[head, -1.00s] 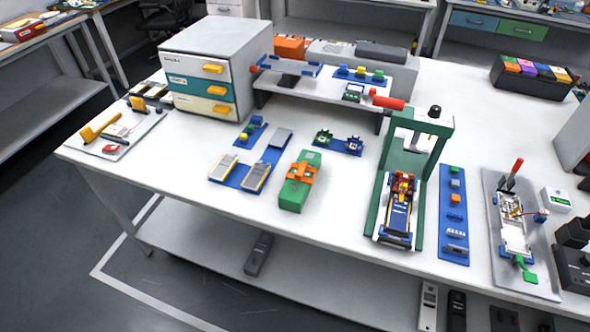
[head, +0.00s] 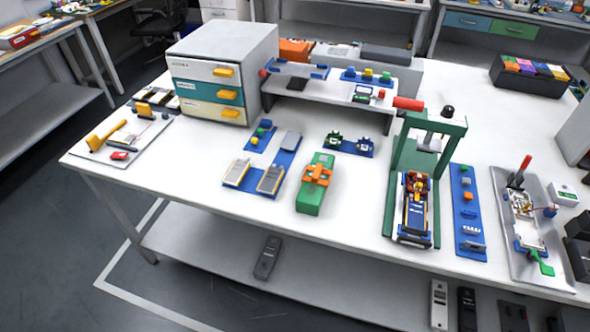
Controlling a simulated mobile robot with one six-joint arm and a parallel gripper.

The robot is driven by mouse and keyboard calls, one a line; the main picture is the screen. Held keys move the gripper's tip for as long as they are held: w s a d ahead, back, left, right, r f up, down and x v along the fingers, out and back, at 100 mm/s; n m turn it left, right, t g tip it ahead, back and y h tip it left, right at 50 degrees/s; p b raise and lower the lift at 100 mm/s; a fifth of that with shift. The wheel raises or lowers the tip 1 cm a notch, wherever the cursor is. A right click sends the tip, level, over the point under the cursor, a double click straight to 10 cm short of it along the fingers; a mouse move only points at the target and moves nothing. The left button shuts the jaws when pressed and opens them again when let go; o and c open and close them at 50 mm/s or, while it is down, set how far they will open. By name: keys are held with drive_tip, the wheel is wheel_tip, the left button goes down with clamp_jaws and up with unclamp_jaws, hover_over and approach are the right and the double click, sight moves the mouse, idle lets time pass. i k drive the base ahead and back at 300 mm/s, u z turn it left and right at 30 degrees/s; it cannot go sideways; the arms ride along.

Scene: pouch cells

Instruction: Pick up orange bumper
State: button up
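In the head view, an orange bumper-like part (head: 317,174) sits on top of a green block (head: 310,201) near the middle of the white table. Nothing covers it. A small orange cube (head: 466,196) also sits on the blue strip at the right, and a larger orange block (head: 294,51) stands behind the raised shelf. I cannot tell for sure which orange piece is the bumper. My gripper is not in view.
A drawer cabinet (head: 220,78) stands at the back left. A green press frame (head: 436,125) holds a toy car to the right. Blue trays (head: 237,189) lie left of the green block. The table's front edge (head: 300,236) is bare, with free white surface around the block.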

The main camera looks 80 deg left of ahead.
sight(318, 170)
drive_tip(key=u, duration=0.1)
drive_tip(key=k, duration=0.25)
drive_tip(key=u, duration=2.65)
drive_tip(key=k, duration=0.55)
drive_tip(key=z, duration=0.25)
drive_tip(key=i, duration=0.35)
drive_tip(key=u, duration=0.1)
